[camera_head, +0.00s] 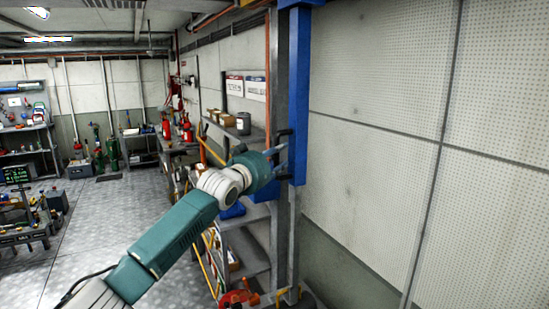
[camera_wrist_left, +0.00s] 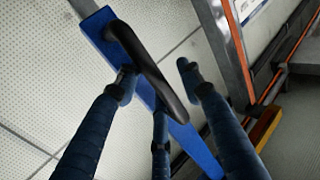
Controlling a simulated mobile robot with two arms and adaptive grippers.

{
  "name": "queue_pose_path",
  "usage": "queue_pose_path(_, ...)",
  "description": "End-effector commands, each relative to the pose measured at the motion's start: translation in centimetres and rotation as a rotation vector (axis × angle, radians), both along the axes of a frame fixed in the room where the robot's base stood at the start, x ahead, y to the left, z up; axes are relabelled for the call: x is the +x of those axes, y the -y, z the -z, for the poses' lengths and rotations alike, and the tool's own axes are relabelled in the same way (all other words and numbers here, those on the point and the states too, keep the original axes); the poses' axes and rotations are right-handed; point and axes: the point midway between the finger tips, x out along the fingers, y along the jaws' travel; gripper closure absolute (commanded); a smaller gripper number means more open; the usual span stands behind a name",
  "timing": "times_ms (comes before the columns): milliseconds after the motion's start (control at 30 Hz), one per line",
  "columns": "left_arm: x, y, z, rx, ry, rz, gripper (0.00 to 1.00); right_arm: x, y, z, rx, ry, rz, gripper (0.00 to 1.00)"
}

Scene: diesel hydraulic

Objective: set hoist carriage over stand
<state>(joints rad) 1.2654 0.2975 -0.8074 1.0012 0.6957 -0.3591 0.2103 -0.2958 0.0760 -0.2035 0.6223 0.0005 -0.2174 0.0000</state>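A tall blue upright (camera_head: 299,95) runs beside a grey steel post near the right wall. A black bar handle (camera_wrist_left: 150,70) stands out from its blue face and crosses between my left fingers in the left wrist view. My left gripper (camera_head: 277,153) is at the blue upright, with its fingers spread. In the left wrist view my left gripper (camera_wrist_left: 157,70) has fingers on both sides of the handle, not visibly closed on it; contact is unclear. I cannot tell which part is the hoist carriage, and no stand is clearly identifiable. My right gripper is out of view.
Grey shelves (camera_head: 245,133) with boxes and a can stand just left of the post. Orange-red equipment (camera_head: 240,297) is low at the bottom. The perforated wall (camera_head: 385,95) is close on the right. Open metal floor (camera_head: 110,215) lies to the left.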

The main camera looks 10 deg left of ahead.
Motion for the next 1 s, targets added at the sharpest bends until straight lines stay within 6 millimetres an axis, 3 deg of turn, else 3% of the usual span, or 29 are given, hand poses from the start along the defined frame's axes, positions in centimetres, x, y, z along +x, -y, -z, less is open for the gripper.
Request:
queue_pose_path(167, -0.8, -0.4, 0.3, -0.001, -0.005, 0.0, 0.61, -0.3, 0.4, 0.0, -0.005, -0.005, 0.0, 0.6)
queue_pose_path(700, -8.6, -3.7, 0.1, 0.0, 0.002, -0.001, 0.61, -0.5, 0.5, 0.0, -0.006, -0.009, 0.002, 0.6)
queue_pose_path(1000, -11.0, -4.6, 0.0, -0.001, 0.002, -0.001, 0.61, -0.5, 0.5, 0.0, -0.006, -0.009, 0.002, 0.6)
